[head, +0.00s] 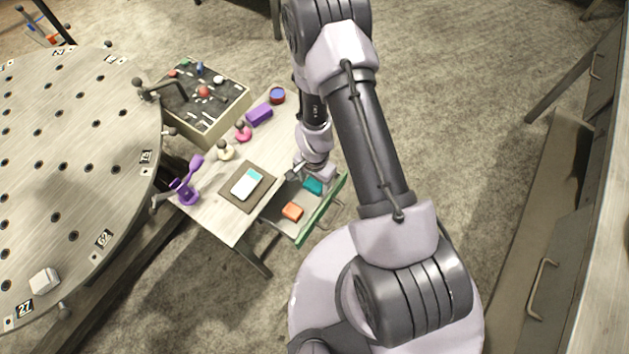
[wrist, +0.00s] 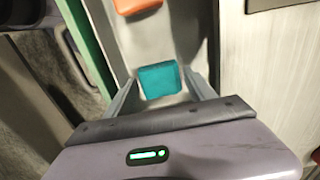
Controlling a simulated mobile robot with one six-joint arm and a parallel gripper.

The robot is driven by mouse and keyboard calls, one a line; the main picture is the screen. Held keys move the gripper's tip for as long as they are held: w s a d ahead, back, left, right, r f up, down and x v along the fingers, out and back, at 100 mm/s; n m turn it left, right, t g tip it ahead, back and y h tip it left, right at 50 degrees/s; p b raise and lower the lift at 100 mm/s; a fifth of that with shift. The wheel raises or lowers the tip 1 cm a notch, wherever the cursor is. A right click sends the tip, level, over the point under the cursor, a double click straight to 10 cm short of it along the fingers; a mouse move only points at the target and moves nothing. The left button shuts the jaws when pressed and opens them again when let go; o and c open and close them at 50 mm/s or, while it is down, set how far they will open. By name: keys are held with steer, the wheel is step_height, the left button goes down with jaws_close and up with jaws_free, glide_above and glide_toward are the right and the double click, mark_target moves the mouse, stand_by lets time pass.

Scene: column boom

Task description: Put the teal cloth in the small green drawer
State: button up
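The small green drawer (head: 322,212) is pulled out from the small table; its green front also shows in the wrist view (wrist: 86,45). The teal cloth (head: 314,186) lies inside the drawer, a small folded square in the wrist view (wrist: 160,80). My gripper (head: 297,172) is over the drawer, beside the cloth in the head view. In the wrist view my two fingers (wrist: 160,76) are spread apart, with the cloth between their tips. I cannot tell how far the tips are above the drawer floor.
An orange block-like thing (head: 292,211) shares the drawer. On the small table are a dark mat (head: 238,203) with a pale card, a purple stand (head: 187,190), a purple block (head: 259,115) and small knobs. A box of loose items (head: 224,122) stands behind. A round table (head: 70,170) is at left.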

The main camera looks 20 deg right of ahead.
step_height(320, 180, up, 13)
steer(key=p, duration=1.3)
step_height(320, 180, up, 38)
steer(key=n+t+y, duration=0.1)
steer(key=n+t, duration=0.3)
glide_above(314, 183)
steer(key=s+a, duration=0.3)
steer(key=s+a+r+n+t+y, duration=0.1)
steer(key=s+r+n, duration=0.1)
steer(key=s+r, duration=0.4)
steer(key=s, duration=0.4)
steer(key=shift+a+r+t, duration=0.35)
steer(key=shift+r+t, duration=0.05)
steer(key=shift+b, duration=0.35)
